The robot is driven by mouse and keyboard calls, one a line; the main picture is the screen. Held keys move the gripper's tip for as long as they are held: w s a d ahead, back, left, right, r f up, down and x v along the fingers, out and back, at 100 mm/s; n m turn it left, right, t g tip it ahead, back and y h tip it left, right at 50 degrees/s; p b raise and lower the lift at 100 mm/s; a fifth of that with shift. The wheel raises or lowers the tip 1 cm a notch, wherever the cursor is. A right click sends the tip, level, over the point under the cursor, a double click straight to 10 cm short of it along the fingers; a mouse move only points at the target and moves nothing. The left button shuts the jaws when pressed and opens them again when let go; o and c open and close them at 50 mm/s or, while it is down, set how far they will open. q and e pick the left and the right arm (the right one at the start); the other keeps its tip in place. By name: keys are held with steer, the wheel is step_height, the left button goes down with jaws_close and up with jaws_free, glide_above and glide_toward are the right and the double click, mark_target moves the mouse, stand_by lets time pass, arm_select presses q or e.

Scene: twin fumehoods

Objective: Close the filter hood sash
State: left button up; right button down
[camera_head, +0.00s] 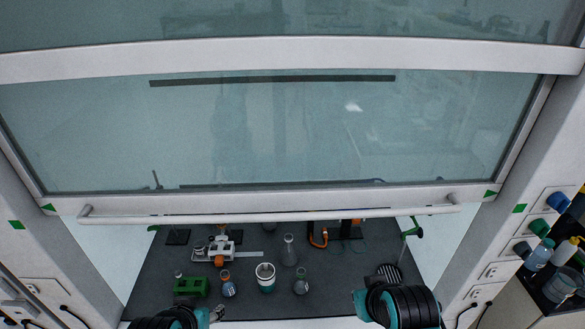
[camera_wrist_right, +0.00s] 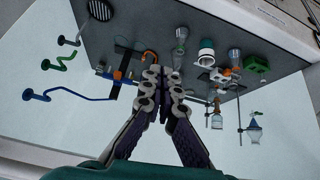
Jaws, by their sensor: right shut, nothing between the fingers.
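The glass sash (camera_head: 270,130) hangs partly lowered across the hood in the head view. Its pale bottom rail carries a long horizontal handle bar (camera_head: 270,216). An open gap lies below the bar, with the dark worktop (camera_head: 250,300) showing through it. My right gripper (camera_wrist_right: 163,72) is shut and empty in the right wrist view, with the worktop and its glassware behind its fingers. In the head view my right arm is at the lower right, below the bar and apart from it.
On the worktop stand a white-and-teal container (camera_head: 265,277), several flasks, a green block (camera_head: 191,286) and a small white apparatus (camera_head: 217,248). Bottles (camera_head: 540,254) stand outside at the right. Side posts frame the sash.

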step_height(320, 180, up, 11)
steer(key=w+a+n+p, duration=0.2)
steer(key=w+n+p, duration=0.1)
steer(key=p, duration=0.1)
step_height(320, 180, up, 20)
steer(key=f+n+g, duration=0.1)
steer(key=n+g, duration=0.4)
steer(key=n, duration=0.9)
glide_above(290, 215)
steer(key=s, duration=0.3)
arm_select(q)
step_height(290, 215, up, 8)
steer(key=p, duration=0.2)
steer(key=shift+w, duration=0.15)
arm_select(e)
steer(key=f, duration=0.4)
steer(key=w+f, duration=0.1)
steer(key=f, duration=0.3)
steer(key=w+f, duration=0.1)
steer(key=f, duration=0.4)
steer(key=shift+w, duration=0.25)
arm_select(q)
steer(key=shift+a+f, duration=0.1)
steer(key=shift+f, duration=0.05)
arm_select(e)
steer(key=shift+f, duration=0.1)
